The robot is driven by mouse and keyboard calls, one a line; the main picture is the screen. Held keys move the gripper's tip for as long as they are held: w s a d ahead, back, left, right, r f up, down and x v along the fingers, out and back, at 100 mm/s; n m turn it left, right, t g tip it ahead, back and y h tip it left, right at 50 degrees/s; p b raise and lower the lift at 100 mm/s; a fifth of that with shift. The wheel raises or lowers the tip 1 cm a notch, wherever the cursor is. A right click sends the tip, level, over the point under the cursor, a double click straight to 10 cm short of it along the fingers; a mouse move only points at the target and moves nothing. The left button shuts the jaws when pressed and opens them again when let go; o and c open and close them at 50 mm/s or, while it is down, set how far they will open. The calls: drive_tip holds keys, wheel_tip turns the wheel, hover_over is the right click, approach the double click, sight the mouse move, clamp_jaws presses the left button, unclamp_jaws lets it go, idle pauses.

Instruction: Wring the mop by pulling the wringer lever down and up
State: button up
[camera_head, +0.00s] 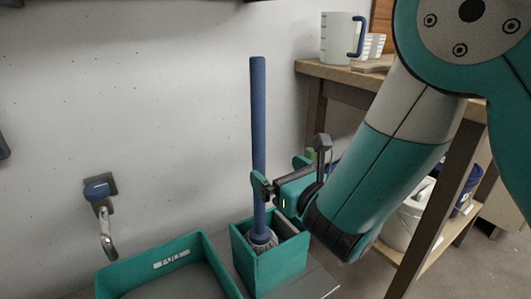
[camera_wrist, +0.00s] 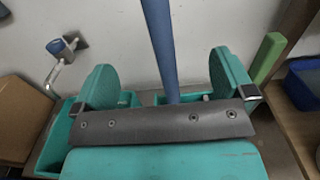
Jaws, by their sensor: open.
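The mop stands nearly upright, its blue handle (camera_head: 258,110) rising from a teal bucket (camera_head: 270,268) and its grey head (camera_head: 262,241) low in the bucket. In the wrist view the handle (camera_wrist: 160,40) runs up between my finger pads; I cannot tell how far beyond them it is. My gripper (camera_head: 281,176) is open above the bucket, one finger overlapping the handle in the head view. A green bar (camera_wrist: 268,57), perhaps the wringer lever's grip, stands right of my right finger, outside the jaws. Its green end (camera_head: 310,154) shows behind my gripper in the head view; its lower part is hidden.
A teal tray (camera_head: 170,262) lies left of the bucket, below a wall tap (camera_head: 103,215) with a blue handle. A wooden bench (camera_head: 335,73) with a white jug (camera_head: 340,38) stands at right. A white bucket (camera_head: 402,222) sits on its lower shelf.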

sight(262, 155)
drive_tip(key=p+x, duration=0.2)
drive_tip(key=p, duration=0.1)
drive_tip(key=p+x, duration=0.2)
drive_tip(key=p, duration=0.1)
drive_tip(key=r+p+x, duration=0.1)
drive_tip(key=p+x, duration=0.2)
drive_tip(key=p, duration=0.1)
drive_tip(key=shift+w+a+f+p, duration=0.2)
drive_tip(key=shift+w+p, duration=0.2)
drive_tip(key=shift+p, duration=0.6)
drive_tip(key=shift+w+a+f+p, duration=0.15)
drive_tip(key=shift+f+p, duration=0.1)
drive_tip(key=shift+p, duration=0.1)
drive_tip(key=c, duration=1.6)
drive_tip(key=shift+c, duration=0.2)
drive_tip(key=shift+w+r+p, duration=0.1)
drive_tip(key=shift+r+p, duration=0.2)
drive_tip(key=shift+p, duration=0.2)
drive_tip(key=shift+w+d+p, duration=0.35)
drive_tip(key=shift+d+p, duration=0.35)
drive_tip(key=shift+p, duration=1)
drive_tip(key=shift+f+b, duration=0.3)
drive_tip(key=shift+f, duration=0.05)
